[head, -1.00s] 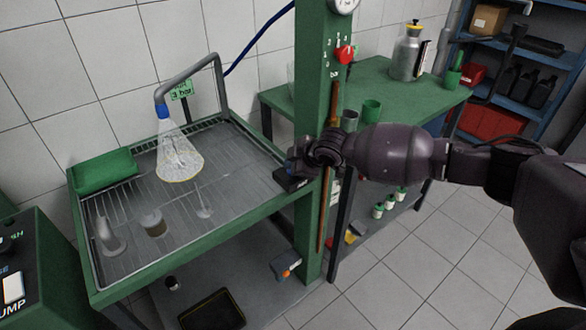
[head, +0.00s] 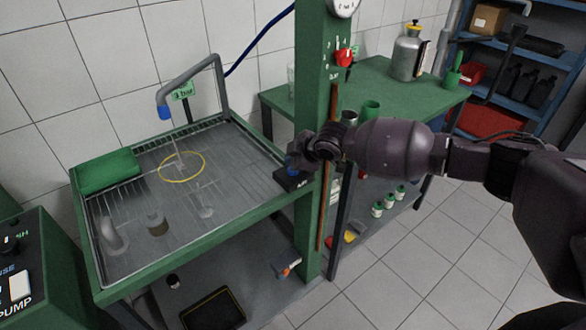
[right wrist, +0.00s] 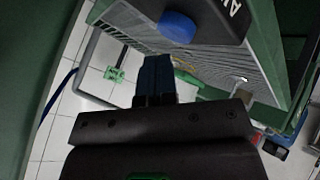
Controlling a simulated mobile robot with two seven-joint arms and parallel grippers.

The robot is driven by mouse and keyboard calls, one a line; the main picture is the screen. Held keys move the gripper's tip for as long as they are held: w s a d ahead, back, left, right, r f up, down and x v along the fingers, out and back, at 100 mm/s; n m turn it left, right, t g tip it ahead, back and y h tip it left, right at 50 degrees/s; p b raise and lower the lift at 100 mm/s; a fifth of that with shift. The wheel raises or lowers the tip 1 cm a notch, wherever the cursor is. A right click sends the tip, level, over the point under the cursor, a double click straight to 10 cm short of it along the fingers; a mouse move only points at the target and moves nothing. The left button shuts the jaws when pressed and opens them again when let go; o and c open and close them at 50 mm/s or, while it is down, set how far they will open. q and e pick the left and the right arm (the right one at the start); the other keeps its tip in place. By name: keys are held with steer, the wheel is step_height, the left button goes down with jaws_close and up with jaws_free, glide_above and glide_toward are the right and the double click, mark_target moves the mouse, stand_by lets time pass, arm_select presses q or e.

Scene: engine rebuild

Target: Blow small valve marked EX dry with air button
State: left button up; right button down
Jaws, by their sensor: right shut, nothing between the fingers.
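The blue air button (right wrist: 177,27) sits on a black box whose lettering is partly cut off; in the head view the box (head: 288,180) is at the tray's right edge beside the green post. My right gripper (head: 300,161) is shut and empty close to the button; its fingertips (right wrist: 157,62) show apart from the button in the right wrist view. A small valve (head: 179,160) stands under the air nozzle (head: 165,111), inside the yellow ring (head: 160,170). Another small valve-like part (head: 205,211) stands nearer the front. No EX mark is readable. My left gripper is out of view.
The green post (head: 310,90) rises close beside my right gripper. A green bench (head: 385,95) stands behind.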

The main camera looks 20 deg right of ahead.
steer(key=shift+r+p, duration=1.3)
steer(key=shift+r, duration=0.75)
steer(key=shift+r+p, duration=0.45)
steer(key=shift+r, duration=0.1)
steer(key=shift+f, duration=0.1)
stand_by(2.2)
stand_by(0.3)
